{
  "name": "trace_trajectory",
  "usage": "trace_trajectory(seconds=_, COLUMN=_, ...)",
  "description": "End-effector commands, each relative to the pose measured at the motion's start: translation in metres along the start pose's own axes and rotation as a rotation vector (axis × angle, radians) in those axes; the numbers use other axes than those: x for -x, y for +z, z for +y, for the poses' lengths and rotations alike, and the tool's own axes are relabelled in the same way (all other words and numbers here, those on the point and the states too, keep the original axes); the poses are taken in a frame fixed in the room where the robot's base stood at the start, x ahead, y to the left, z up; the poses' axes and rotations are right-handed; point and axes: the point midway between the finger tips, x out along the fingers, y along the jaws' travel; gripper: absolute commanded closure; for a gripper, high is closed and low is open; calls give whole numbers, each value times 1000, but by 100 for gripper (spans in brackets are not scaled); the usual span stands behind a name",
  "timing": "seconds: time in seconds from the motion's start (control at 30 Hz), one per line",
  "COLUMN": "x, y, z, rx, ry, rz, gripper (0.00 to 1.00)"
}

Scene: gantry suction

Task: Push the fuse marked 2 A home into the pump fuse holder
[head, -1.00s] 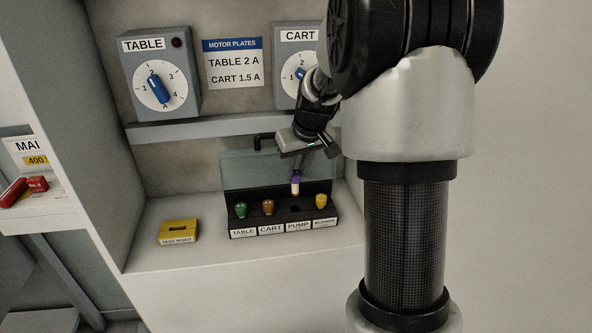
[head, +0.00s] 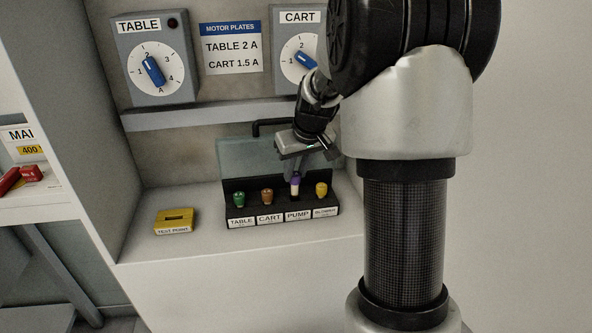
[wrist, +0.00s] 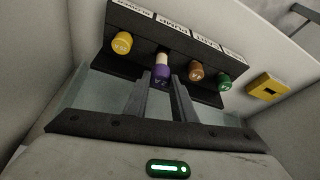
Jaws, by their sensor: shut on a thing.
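The fuse (head: 295,187) has a purple cap and a pale body. My gripper (head: 296,174) is shut on its purple cap, which also shows between the fingers in the wrist view (wrist: 161,73). The fuse stands about upright over the PUMP place of the black fuse block (head: 282,204). Its pale body still shows above the block; whether its lower end is inside the pump holder is hard to tell. The 2 A marking is too small to read for certain.
Green (head: 239,199), brown (head: 266,197) and yellow (head: 321,190) fuses sit in the TABLE, CART and BLOWER places. A clear raised cover (head: 240,157) stands behind the block. A yellow test point box (head: 176,221) lies to the left on the shelf.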

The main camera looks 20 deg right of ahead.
Motion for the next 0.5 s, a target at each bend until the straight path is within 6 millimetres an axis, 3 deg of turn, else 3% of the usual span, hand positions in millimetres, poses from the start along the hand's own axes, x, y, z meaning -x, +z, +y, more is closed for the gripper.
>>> trace_trajectory(seconds=0.5, x=-22, y=9, z=0, rx=0, ry=0, rz=0, gripper=99)
